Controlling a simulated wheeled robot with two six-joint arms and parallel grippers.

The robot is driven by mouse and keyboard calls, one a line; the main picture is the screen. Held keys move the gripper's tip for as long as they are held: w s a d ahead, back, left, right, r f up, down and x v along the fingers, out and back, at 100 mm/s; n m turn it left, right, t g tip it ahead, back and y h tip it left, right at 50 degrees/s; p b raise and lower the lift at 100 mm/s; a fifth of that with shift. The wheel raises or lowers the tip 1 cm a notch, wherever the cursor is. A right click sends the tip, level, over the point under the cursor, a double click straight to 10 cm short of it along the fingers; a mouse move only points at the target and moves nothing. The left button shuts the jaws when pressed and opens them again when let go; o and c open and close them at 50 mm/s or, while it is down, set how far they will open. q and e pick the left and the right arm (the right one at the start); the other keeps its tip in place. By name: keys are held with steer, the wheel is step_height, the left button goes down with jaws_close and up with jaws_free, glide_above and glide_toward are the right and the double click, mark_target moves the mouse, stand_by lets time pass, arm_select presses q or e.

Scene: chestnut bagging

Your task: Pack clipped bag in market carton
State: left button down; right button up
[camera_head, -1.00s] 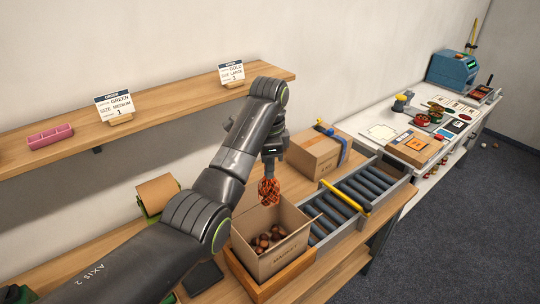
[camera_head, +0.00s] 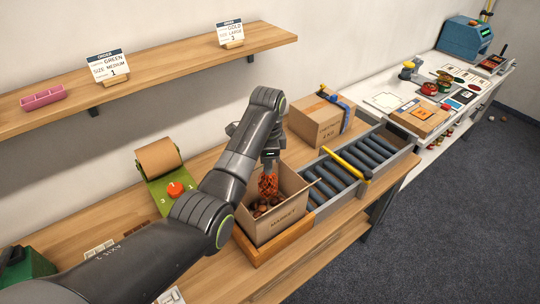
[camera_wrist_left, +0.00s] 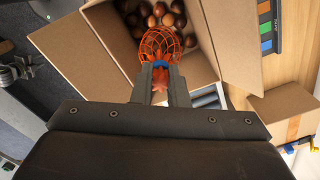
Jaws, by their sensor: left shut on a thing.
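The open market carton (camera_head: 283,226) stands in a wooden tray on the bench, with loose chestnuts (camera_head: 262,208) at its bottom. My left gripper (camera_head: 268,160) is shut on the neck of an orange net bag (camera_head: 268,186), which hangs upright at the carton's mouth. In the left wrist view the gripper (camera_wrist_left: 160,82) points down into the carton (camera_wrist_left: 115,40), and the net bag (camera_wrist_left: 160,44) shows below the fingertips, over the chestnuts (camera_wrist_left: 172,16). A blue clip shows at the bag's neck. I cannot tell whether the bag touches the chestnuts. My right gripper is not in view.
A roller conveyor (camera_head: 350,172) with a yellow bar adjoins the carton on the right. A closed cardboard box (camera_head: 318,121) stands behind it. A shelf with order cards (camera_head: 108,66) runs along the wall.

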mark_target(268, 180)
arm_select(q)
step_height(268, 180, down, 8)
steer(key=shift+f+b, duration=0.1)
steer(key=shift+b, duration=1.05)
steer(key=shift+f, duration=1.05)
steer(key=c, duration=1.3)
jaws_free()
steer(key=shift+c, duration=0.2)
steer(key=shift+r, duration=0.1)
step_height(268, 180, up, 3)
steer(key=p, duration=0.3)
steer(key=shift+r+p, duration=0.55)
steer(key=shift+r, duration=4.35)
